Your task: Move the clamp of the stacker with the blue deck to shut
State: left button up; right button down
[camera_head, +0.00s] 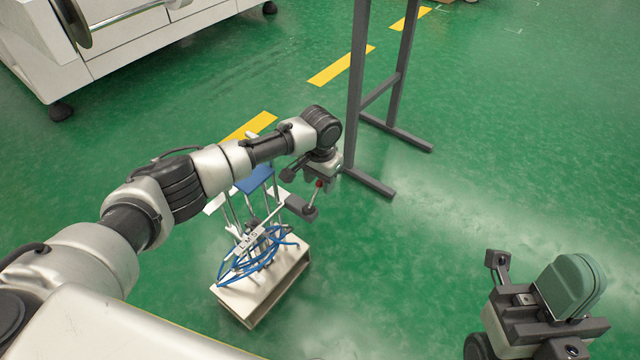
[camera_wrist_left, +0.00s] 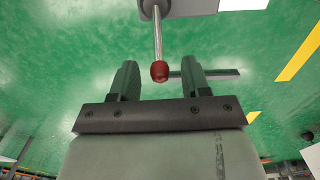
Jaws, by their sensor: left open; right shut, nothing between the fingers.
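The stacker has a pale box base (camera_head: 262,292), upright rods, blue hoses and a small blue deck (camera_head: 257,180), partly hidden behind my left arm. My left gripper (camera_head: 315,182) is at the knob. In the left wrist view, the red knob (camera_wrist_left: 160,71) lies between the spread fingers of my left gripper (camera_wrist_left: 160,75), with gaps on both sides. My right gripper (camera_head: 530,300) is away at lower right, shut and empty; its fingertips are hard to make out.
A dark metal frame (camera_head: 357,100) stands on the floor behind the stacker. A large white machine (camera_head: 150,45) on feet is at upper left. Yellow floor stripes (camera_head: 341,66) run behind. The green floor right of the stacker is clear.

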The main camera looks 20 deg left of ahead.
pick_arm(q)
jog(key=shift+f, duration=0.15)
jog(key=shift+c, duration=0.2)
grip_shut()
